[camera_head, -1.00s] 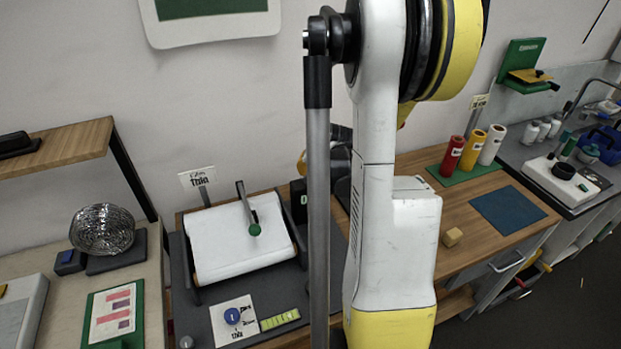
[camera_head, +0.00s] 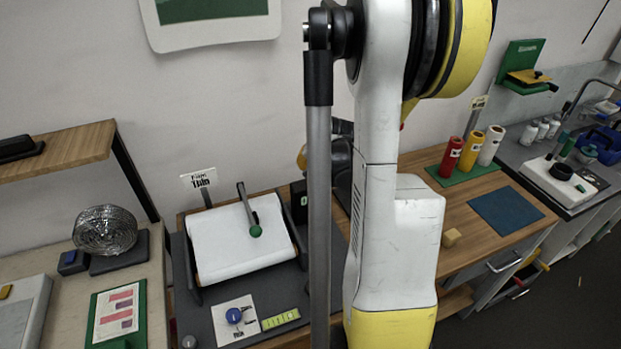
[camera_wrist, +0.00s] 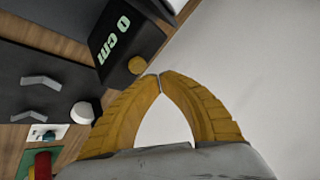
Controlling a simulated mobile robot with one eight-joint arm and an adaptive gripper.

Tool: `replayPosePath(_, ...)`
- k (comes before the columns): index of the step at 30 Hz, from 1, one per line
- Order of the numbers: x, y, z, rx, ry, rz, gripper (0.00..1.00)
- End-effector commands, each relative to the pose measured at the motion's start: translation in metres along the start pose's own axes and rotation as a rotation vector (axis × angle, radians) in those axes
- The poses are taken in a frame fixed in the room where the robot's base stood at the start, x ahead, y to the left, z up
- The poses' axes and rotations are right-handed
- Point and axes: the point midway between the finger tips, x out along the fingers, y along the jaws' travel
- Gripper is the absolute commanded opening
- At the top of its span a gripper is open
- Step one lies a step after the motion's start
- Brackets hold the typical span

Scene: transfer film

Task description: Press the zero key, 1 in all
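A black box (camera_wrist: 128,38) with a lit "0 cm" readout shows in the wrist view. A round yellow key (camera_wrist: 137,65) sits on its face, near the readout; no label on the key is legible. My gripper (camera_wrist: 158,76) has its yellow fingertips together, with nothing between them. In the picture the tips are just right of and below the yellow key; I cannot tell whether they touch it. In the head view the black box (camera_head: 299,200) is partly hidden behind my arm, and its key is not visible there.
A round white knob (camera_wrist: 82,113) is near the box in the wrist view. Red, yellow and white rolls (camera_head: 470,150) stand on the wooden counter to the right.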

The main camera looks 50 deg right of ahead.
Motion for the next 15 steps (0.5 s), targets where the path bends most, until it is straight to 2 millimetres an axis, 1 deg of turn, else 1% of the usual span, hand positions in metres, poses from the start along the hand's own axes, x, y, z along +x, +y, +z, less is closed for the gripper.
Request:
replayPosePath(1,-0.006,-0.003,-0.003,0.0,0.0,0.0,0.0)
replayPosePath(9,-0.029,-0.015,-0.015,0.0,0.0,0.0,0.0)
replayPosePath(12,-0.034,-0.018,-0.018,0.0,0.0,0.0,0.0)
replayPosePath(15,-0.035,-0.019,-0.019,0.0,0.0,0.0,0.0)
